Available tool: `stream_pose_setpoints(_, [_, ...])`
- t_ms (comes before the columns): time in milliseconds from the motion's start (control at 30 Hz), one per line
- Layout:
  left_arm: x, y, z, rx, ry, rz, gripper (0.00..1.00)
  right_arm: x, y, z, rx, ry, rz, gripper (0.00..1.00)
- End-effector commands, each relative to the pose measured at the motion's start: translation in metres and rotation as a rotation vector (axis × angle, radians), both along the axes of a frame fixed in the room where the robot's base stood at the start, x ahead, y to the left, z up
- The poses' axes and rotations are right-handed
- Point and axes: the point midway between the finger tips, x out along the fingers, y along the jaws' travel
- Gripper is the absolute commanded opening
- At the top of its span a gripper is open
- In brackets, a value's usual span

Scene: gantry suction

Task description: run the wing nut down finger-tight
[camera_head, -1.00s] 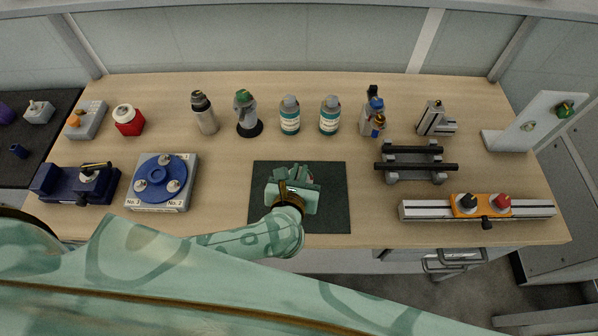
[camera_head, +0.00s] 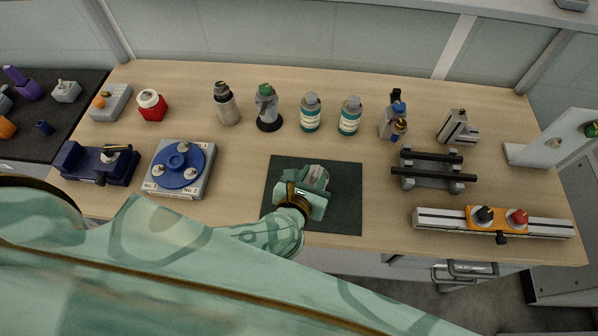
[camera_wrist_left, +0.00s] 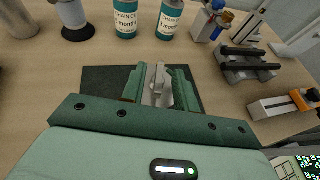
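I cannot clearly make out a wing nut in either view. My left gripper (camera_head: 315,180) is low over the dark green mat (camera_head: 345,215), pointing away from me. In the left wrist view its two green fingers (camera_wrist_left: 160,88) stand on either side of a small light-grey metal piece (camera_wrist_left: 157,77). That piece also shows between the fingers in the head view. It has an upright narrow part; whether it is the wing nut, and whether the fingers press on it, I cannot tell. Its lower end is partly hidden. My right gripper is not in view.
Left of the mat are a blue turntable (camera_head: 180,165) and a blue vise (camera_head: 90,165). Bottles, including a chain oil bottle (camera_head: 311,113), stand behind. To the right are a black-barred stand (camera_head: 430,171), an orange-carriage rail (camera_head: 545,228) and a white upright plate (camera_head: 560,140).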

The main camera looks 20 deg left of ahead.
Motion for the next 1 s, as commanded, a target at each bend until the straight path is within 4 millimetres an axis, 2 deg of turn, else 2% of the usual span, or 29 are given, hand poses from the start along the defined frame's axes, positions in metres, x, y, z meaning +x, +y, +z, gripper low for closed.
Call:
stream_pose_setpoints(33, [-0.011,0.000,0.009,-0.002,0.004,0.000,0.30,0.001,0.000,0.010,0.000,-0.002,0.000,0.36])
stream_pose_setpoints(200, [-0.054,0.000,0.027,0.000,0.006,0.000,0.30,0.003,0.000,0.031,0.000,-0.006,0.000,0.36])
stream_pose_setpoints(400, [-0.102,0.000,0.045,-0.001,0.006,0.000,0.30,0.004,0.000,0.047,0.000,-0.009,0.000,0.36])
stream_pose_setpoints(500, [-0.118,0.000,0.051,0.000,0.006,0.000,0.30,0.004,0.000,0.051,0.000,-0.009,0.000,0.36])
stream_pose_setpoints(700, [-0.134,0.001,0.056,0.000,0.004,0.001,0.30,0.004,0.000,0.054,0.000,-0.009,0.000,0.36])
stream_pose_setpoints(1000, [-0.135,0.001,0.056,0.000,0.003,0.001,0.30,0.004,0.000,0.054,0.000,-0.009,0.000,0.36])
